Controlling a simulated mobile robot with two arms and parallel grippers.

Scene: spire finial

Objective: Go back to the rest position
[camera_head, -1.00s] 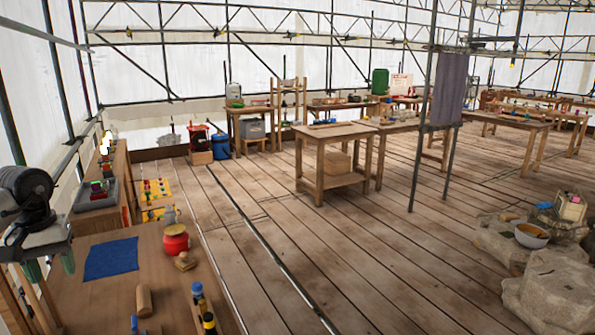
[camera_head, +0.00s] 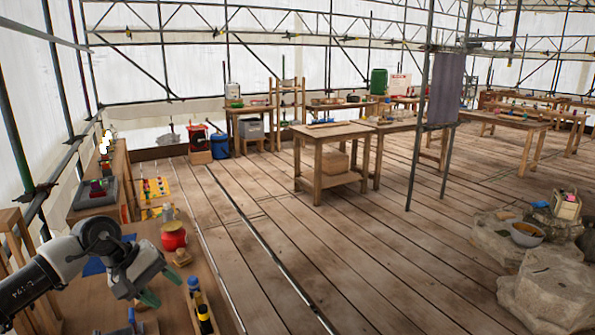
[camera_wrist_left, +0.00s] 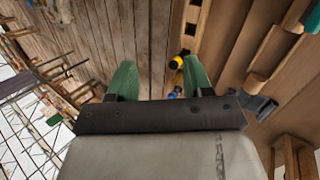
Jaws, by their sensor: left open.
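My left gripper (camera_head: 150,288) comes in from the left in the head view, over the near wooden bench. Its green fingers are apart with nothing between them. In the left wrist view the two green fingers (camera_wrist_left: 160,80) are spread, with the floor and the bench edge behind them. The arm covers most of the blue cloth (camera_head: 94,266) on the bench. My right gripper does not show.
On the bench stand a red pot (camera_head: 174,237), a small wooden piece (camera_head: 182,258) and a tray with blue and yellow-black items (camera_head: 200,305). A wooden table (camera_head: 335,135) stands further off. Stone blocks (camera_head: 548,285) lie at right. The plank floor between is clear.

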